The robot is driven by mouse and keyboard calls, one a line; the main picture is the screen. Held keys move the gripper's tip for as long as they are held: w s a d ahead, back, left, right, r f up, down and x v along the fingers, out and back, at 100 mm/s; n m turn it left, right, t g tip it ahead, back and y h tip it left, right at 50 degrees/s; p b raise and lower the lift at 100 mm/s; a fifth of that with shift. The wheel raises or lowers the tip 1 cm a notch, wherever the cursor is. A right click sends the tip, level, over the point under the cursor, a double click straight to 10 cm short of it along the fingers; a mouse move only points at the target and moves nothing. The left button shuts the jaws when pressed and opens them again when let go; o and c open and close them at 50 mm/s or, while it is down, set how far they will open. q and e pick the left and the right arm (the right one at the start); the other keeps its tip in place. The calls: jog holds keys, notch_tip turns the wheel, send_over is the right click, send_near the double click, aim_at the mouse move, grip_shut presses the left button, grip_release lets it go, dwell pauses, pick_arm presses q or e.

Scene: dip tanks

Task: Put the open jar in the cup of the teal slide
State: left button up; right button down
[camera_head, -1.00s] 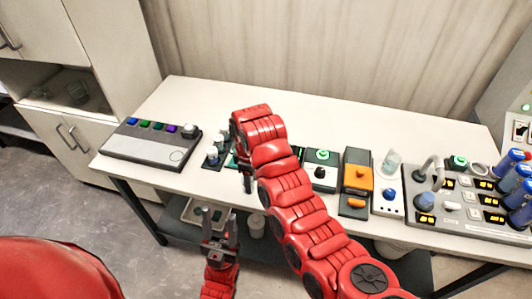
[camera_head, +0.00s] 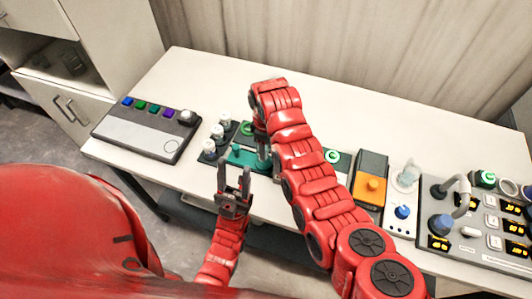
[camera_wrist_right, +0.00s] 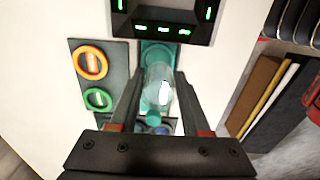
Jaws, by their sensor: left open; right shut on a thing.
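The open jar (camera_wrist_right: 160,88) is clear glass and sits between the fingers of my right gripper (camera_wrist_right: 158,100) in the right wrist view. In the head view my right gripper (camera_head: 262,142) is shut on the jar (camera_head: 264,160), over the right part of the teal slide (camera_head: 243,155). The teal slide (camera_wrist_right: 157,50) shows behind and around the jar in the wrist view. The jar and fingers hide the cup, so I cannot tell whether the jar is in it or above it. My left gripper (camera_head: 234,172) is open and empty near the table's front edge.
A panel with coloured buttons (camera_head: 150,128) lies further left. The table's back (camera_head: 220,80) is clear.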

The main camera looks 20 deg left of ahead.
jog(key=shift+w+f, duration=0.2)
jog(key=shift+f, duration=0.35)
notch_tip(320, 180, down, 2)
jog(key=shift+s+f+p, duration=0.1)
jog(key=shift+f+p, duration=0.15)
jog(key=shift+p, duration=0.5)
jog(key=shift+f, duration=0.45)
jog(key=shift+c, duration=1.8)
grip_release()
jog(key=shift+r, duration=0.1)
